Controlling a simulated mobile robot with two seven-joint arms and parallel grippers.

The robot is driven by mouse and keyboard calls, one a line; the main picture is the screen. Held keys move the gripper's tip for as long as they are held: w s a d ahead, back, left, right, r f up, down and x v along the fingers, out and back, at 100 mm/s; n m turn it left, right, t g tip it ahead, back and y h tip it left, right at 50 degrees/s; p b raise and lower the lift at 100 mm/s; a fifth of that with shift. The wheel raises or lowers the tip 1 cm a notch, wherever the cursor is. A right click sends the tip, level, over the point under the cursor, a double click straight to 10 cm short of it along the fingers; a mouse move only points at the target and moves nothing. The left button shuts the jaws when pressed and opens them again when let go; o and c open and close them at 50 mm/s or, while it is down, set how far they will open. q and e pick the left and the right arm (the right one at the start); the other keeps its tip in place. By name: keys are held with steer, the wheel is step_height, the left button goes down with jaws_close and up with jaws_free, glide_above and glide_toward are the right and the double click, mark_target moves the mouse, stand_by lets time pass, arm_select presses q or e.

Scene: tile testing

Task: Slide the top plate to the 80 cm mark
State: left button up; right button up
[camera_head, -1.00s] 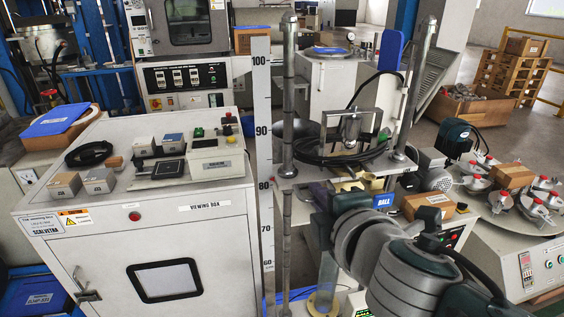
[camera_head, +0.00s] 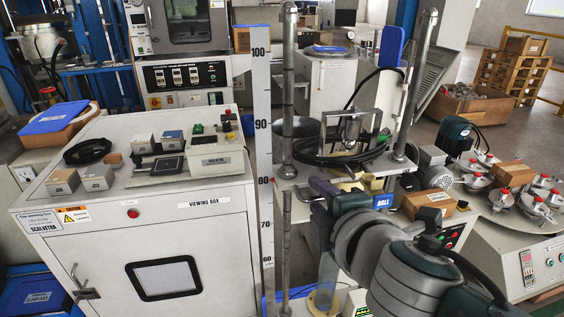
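The top plate (camera_head: 371,172) is a pale horizontal plate between two upright metal posts. A black cable coil and a metal clamp-like fitting sit on it. The height ruler (camera_head: 263,150) stands to its left, with marks from 60 to 100. The plate's front left corner looks about level with the 80 mark, seen at an angle. My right gripper (camera_head: 326,187) is at the plate's front edge, reaching in from the lower right. Its wrist hides much of its fingers, so I cannot tell whether it grips the plate. My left gripper is out of view.
A white viewing box (camera_head: 203,205) with small blocks on top stands left of the ruler. A turntable (camera_head: 480,195) holding several metal pieces stands on the right. A cardboard-coloured block (camera_head: 427,204) lies beside my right arm. The two posts flank the plate.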

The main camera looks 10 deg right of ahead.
steer(key=p+v, duration=0.3)
steer(key=v, duration=0.2)
steer(key=shift+s+r, duration=0.15)
steer(key=shift+s, duration=0.1)
steer(key=shift+s+d+r, duration=0.1)
steer(key=shift+s+r, duration=0.1)
steer(key=shift+s, duration=0.45)
